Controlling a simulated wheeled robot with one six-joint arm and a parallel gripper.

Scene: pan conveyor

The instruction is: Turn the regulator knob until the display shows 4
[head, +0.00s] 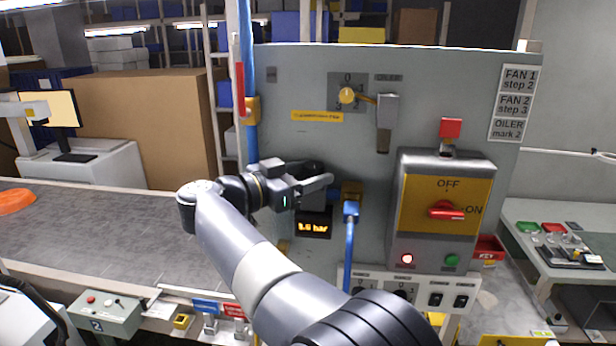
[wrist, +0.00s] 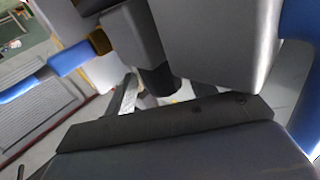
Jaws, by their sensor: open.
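The regulator's display (head: 313,227) is lit with orange digits that look like "5.6 bar", but the first digit is blurred. My gripper (head: 318,181) is at the panel just above the display. It hides most of the regulator in the head view. In the wrist view, a dark round knob (wrist: 158,80) sticks out below a grey block (wrist: 215,40). My open gripper (wrist: 163,92) has its fingers on either side of the knob. I cannot tell whether they touch it.
A blue hose (head: 349,245) hangs right of the display, and a blue pipe (head: 247,80) runs up the panel's left edge. The yellow switch box (head: 445,205) with a red handle juts out at right. A yellow selector knob (head: 347,96) sits above.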

